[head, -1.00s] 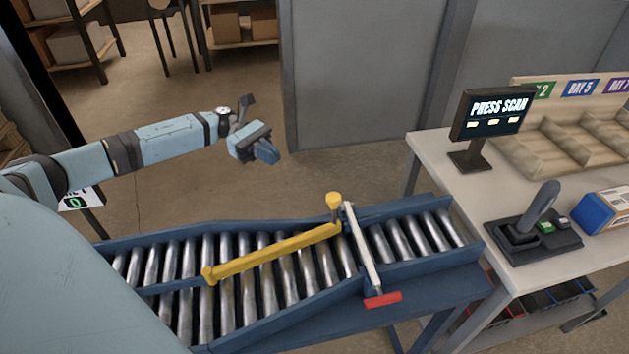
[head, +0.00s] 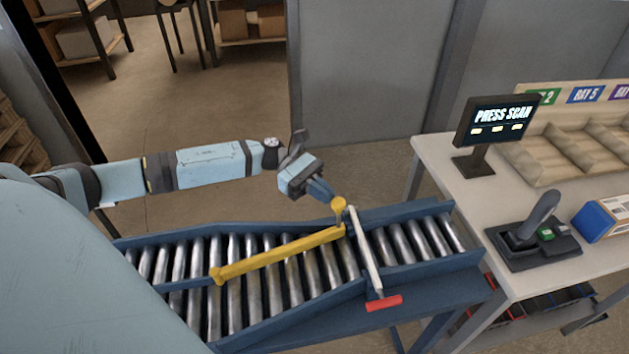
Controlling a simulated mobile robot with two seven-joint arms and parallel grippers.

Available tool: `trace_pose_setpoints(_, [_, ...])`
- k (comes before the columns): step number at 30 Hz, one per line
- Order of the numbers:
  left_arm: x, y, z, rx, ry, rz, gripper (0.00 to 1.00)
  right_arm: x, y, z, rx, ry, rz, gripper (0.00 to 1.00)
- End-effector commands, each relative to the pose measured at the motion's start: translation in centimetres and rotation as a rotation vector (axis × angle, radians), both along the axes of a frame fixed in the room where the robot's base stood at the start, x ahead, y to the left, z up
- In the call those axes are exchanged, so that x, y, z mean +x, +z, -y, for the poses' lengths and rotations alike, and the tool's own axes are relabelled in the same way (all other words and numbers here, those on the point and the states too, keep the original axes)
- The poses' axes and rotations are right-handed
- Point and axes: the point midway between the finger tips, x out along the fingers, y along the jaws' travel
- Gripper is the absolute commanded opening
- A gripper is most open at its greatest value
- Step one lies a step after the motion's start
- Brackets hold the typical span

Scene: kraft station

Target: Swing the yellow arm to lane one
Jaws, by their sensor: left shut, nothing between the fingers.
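The yellow arm (head: 280,255) lies diagonally across the roller conveyor (head: 255,328). Its lower left end is a rounded knob over the rollers near the blue divider. Its upper right end is at a yellow-capped post (head: 338,204) near the conveyor's far rail. My left gripper (head: 327,192) is shut and empty, just left of and above the yellow cap. Whether its fingertips touch the cap, I cannot tell. My right gripper is not in view.
A white bar with a red end (head: 384,303) crosses the conveyor right of the yellow arm. A table (head: 440,160) at right bears a screen reading "PRESS SCAN" (head: 495,121), a scanner in a stand (head: 535,225), a blue and white box (head: 604,218) and a sorting rack (head: 567,150).

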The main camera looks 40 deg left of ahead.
Motion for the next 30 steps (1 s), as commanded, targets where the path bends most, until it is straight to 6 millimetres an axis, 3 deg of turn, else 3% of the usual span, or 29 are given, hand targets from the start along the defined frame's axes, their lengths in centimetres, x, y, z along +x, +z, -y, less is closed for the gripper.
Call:
trace_pose_setpoints(11, [-0.1,-0.2,0.3,-0.001,-0.009,0.002,0.0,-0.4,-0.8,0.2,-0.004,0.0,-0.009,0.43])
trace_pose_setpoints(20, [-2.6,-0.8,5.2,0.005,-0.212,0.015,0.0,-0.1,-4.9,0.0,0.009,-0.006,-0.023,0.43])
trace_pose_setpoints(24, [-4.5,-0.7,7.6,0.012,-0.326,0.019,0.0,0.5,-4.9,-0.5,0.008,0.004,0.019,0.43])
trace_pose_setpoints(30, [-6.5,-0.3,9.6,0.019,-0.43,0.021,0.0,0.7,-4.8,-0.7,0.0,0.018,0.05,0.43])
